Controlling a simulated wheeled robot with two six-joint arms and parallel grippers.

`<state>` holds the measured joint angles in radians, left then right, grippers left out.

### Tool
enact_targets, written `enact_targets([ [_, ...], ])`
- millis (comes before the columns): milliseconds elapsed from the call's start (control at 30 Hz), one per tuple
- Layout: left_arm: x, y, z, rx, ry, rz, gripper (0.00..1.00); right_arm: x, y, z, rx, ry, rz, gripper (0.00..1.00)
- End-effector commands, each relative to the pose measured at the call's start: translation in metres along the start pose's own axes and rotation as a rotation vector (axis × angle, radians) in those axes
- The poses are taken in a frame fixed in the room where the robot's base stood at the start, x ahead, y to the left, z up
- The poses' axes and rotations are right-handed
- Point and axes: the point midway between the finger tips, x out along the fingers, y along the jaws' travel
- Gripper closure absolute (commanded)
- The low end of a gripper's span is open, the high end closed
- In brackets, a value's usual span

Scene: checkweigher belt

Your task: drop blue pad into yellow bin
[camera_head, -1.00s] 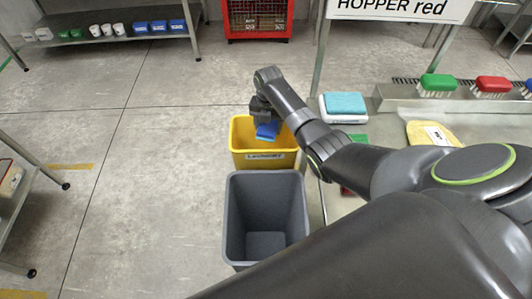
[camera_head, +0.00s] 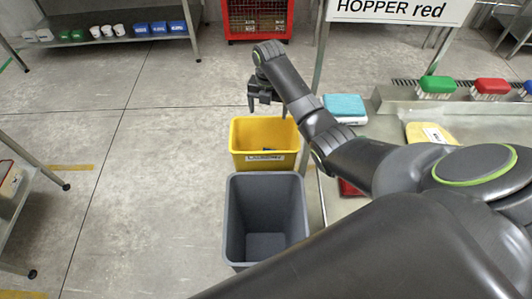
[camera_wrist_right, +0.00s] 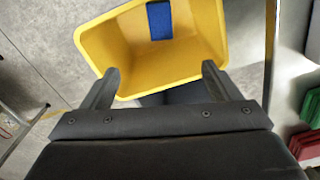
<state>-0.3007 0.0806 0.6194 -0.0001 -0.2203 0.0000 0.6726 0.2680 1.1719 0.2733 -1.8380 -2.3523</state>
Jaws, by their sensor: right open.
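The yellow bin (camera_head: 265,160) stands on the floor behind the grey bin, with a label on its front. In the right wrist view the yellow bin (camera_wrist_right: 110,42) opens below the gripper. The blue pad (camera_wrist_right: 159,20) lies inside it, against the yellow interior. In the head view the pad is hard to make out. My right gripper (camera_head: 267,112) is above the bin's far rim, open and empty. Its two spread fingers also show in the right wrist view (camera_wrist_right: 160,80), with nothing between them. My left gripper is out of view.
A grey bin (camera_head: 236,222) stands in front of the yellow one. At right, a bench (camera_head: 385,128) carries a teal-topped pad (camera_head: 345,105), a yellow cloth (camera_head: 418,131), and green (camera_head: 437,84) and red (camera_head: 492,86) brushes.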

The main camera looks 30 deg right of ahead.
Motion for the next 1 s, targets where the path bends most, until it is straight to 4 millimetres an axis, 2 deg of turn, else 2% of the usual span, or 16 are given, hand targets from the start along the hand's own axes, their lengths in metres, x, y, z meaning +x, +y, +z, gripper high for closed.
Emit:
enact_targets([
  [100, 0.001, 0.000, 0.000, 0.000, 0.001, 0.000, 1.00, -0.032, 0.000, 0.002, -0.001, -0.006, 0.003, 0.17],
  [233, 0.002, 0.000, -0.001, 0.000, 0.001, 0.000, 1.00, -0.062, 0.000, 0.001, 0.000, -0.005, 0.002, 0.17],
  [300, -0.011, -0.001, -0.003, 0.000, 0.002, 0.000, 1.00, -0.074, 0.000, 0.000, 0.000, 0.000, -0.001, 0.17],
  [533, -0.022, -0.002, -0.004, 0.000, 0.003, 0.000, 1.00, -0.087, 0.000, 0.000, 0.000, 0.001, -0.001, 0.17],
  [1000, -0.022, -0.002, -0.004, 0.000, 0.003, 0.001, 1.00, -0.088, 0.000, 0.000, 0.000, 0.000, -0.001, 0.17],
])
